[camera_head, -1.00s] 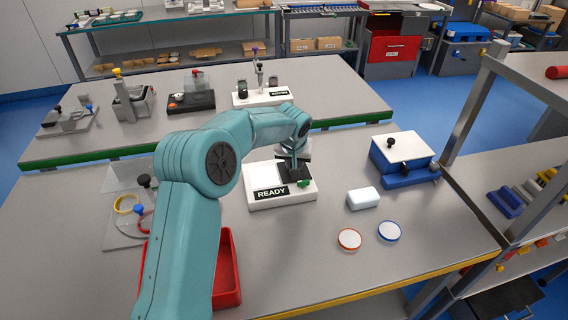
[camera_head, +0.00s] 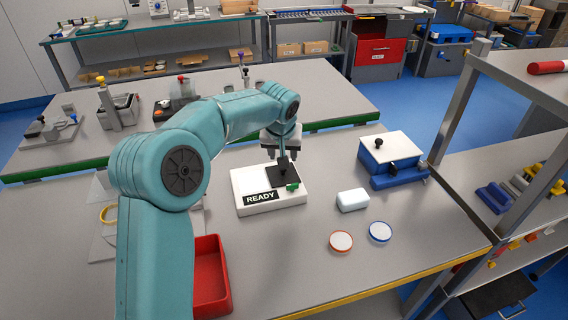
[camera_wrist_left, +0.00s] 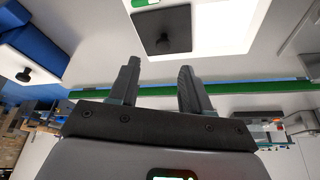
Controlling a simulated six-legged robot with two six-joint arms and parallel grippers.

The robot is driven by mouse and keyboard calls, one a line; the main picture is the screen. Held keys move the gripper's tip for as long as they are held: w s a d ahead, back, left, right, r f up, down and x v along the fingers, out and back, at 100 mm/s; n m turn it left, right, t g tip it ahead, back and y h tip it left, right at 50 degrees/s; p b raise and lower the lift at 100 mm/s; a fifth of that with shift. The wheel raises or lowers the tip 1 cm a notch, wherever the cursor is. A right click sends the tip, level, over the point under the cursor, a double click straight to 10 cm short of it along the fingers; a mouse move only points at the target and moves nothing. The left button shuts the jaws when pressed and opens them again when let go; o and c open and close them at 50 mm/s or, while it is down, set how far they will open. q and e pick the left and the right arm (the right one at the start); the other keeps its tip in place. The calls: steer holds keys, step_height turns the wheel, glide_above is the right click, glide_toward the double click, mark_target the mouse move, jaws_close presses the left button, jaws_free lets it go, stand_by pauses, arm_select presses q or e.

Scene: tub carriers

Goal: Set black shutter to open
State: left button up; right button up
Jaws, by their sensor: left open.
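The black shutter (camera_head: 278,180) is a dark square plate with a small knob, on top of a white device (camera_head: 251,188) labelled READY. It covers the right part of the device's top; a paler white panel lies bare to its left. A green tab (camera_head: 292,187) sits beside its front right corner. My left gripper (camera_head: 283,157) is above the shutter knob. In the left wrist view the fingers (camera_wrist_left: 157,66) are apart with nothing between them. The shutter (camera_wrist_left: 163,30) and its knob show beyond the fingertips. My right gripper is not in view.
A blue box with a white lid (camera_head: 396,148) stands to the right. A red tray (camera_head: 211,285) is at the front left. A metal shelf post (camera_head: 455,112) rises at the right.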

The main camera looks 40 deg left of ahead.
arm_select(q)
steer(key=v, duration=0.8)
steer(key=shift+r, duration=0.25)
